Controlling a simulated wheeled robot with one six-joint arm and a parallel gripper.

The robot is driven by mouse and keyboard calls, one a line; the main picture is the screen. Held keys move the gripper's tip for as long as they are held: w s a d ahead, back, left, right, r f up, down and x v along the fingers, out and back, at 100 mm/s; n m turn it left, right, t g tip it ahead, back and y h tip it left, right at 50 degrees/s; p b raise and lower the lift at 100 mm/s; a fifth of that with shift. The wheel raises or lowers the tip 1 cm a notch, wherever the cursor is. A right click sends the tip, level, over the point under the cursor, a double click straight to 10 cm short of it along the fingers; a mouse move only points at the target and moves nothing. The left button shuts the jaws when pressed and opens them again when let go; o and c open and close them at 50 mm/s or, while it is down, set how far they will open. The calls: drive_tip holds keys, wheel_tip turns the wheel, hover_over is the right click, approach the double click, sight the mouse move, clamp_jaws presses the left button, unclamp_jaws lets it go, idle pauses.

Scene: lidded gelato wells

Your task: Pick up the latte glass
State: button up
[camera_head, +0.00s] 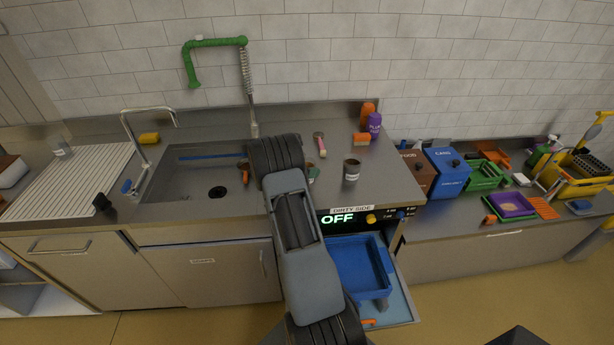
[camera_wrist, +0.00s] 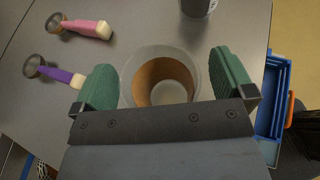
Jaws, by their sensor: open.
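The latte glass (camera_wrist: 135,62) shows in the wrist view as a clear round rim with a brown inside, seen from above. My gripper (camera_wrist: 166,80) has its two green fingers apart, one on each side of the glass. There seems to be a gap between each finger and the rim. The dark palm edge covers the near part of the glass. In the head view my arm hides most of the gripper and the glass, so I cannot tell finger height there.
A dark labelled cup (camera_head: 352,172) stands to the right on the steel counter. A pink-handled tool (camera_wrist: 90,28) and a purple-handled tool (camera_wrist: 58,75) lie left of the glass. The sink (camera_head: 205,185) is left; an open drawer with a blue tray (camera_head: 340,265) is below.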

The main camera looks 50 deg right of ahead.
drive_tip(key=shift+c, duration=0.5)
drive_tip(key=c, duration=1.2)
drive_tip(key=shift+r, duration=0.2)
